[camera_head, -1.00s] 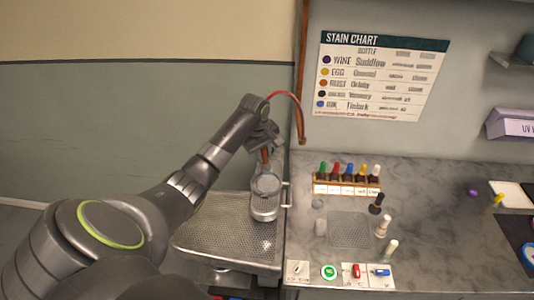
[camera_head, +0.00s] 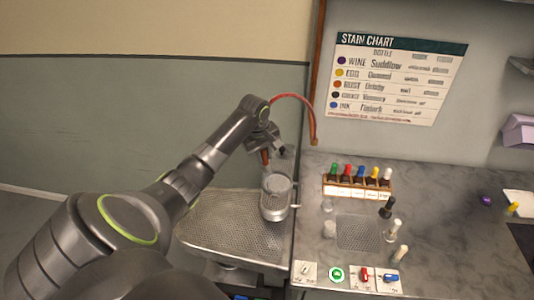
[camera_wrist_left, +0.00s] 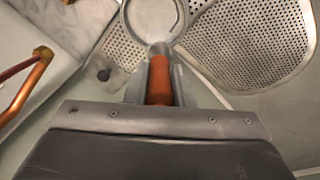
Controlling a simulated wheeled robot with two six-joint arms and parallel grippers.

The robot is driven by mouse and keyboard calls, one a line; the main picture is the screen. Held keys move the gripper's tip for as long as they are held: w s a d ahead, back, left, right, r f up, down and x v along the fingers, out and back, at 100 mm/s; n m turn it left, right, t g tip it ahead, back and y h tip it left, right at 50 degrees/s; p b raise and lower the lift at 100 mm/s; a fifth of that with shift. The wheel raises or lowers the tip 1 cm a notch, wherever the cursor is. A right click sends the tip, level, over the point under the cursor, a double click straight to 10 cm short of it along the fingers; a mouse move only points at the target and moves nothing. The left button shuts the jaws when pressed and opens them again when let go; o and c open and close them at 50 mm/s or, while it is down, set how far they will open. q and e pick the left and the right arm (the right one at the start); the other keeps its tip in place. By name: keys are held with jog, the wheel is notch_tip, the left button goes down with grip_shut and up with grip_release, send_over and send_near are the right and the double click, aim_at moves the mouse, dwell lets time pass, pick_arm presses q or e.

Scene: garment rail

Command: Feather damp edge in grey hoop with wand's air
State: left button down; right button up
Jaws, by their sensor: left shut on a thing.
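My left gripper (camera_head: 265,153) is shut on the wand's orange-brown handle (camera_wrist_left: 160,80). The wand's grey metal head (camera_wrist_left: 160,49) points at the near rim of the round grey hoop (camera_wrist_left: 132,37) in the left wrist view; I cannot tell whether they touch. The hoop encloses pale material with a dark curved line (camera_wrist_left: 178,18) on its right side. In the head view the hoop (camera_head: 277,184) sits at the right of the perforated board, just right of and below the wand. A red hose (camera_head: 293,97) arches from the wall pipe toward my left gripper. My right gripper is not in view.
The perforated metal board (camera_head: 225,222) lies left of the grey counter (camera_head: 440,205). A rack of colored bottles (camera_head: 357,188), several loose bottles and a mesh patch (camera_head: 359,232) stand or lie on the counter. Switches (camera_head: 365,275) line its front edge. A copper pipe (camera_head: 319,75) runs up the wall.

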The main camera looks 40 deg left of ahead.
pick_arm(q)
jog(key=shift+s+d, duration=0.2)
jog(key=shift+s, duration=0.4)
jog(key=shift+s+d, duration=0.15)
jog(key=shift+s, duration=0.45)
jog(key=shift+d, duration=0.1)
jog(key=shift+s+d, duration=0.8)
jog(key=shift+d, duration=0.1)
jog(key=shift+d, duration=0.15)
jog(key=shift+d, duration=1.1)
jog(key=shift+w+d, duration=0.35)
jog(key=shift+d, duration=0.2)
jog(key=shift+w+d, duration=0.3)
jog(key=shift+d, duration=0.2)
